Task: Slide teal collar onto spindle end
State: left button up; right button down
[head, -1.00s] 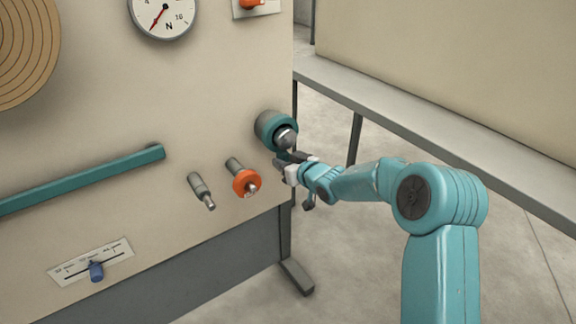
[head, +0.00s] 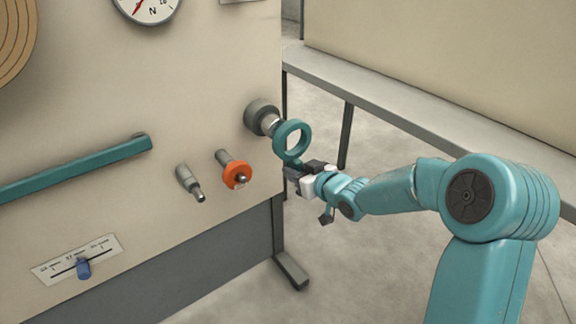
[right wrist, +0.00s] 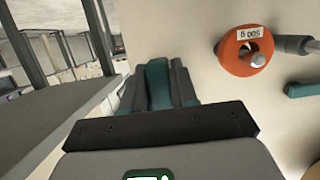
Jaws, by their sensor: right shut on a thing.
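The teal collar (head: 290,125) is a ring held upright at the end of the grey spindle (head: 262,116), which sticks out near the panel's right edge. Its hole looks open and empty. The ring's left side overlaps the spindle tip in the head view, and I cannot tell if they touch. My right gripper (head: 297,168) is shut on the collar's lower part. In the right wrist view the teal piece (right wrist: 157,84) sits between the two dark fingers, and the spindle cannot be made out. My left gripper is not in view.
An orange disc (head: 237,174) on a peg and a bare grey peg (head: 190,183) stick out left of the gripper. A teal bar (head: 75,168), a blue slider (head: 83,269) and a dial (head: 147,8) are on the panel. Open floor lies right of the panel.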

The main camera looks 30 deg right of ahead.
jog(key=f+v, duration=0.1)
jog(key=v, duration=0.6)
jog(key=shift+s+p, duration=0.35)
jog(key=shift+s, duration=0.1)
dwell(0.4)
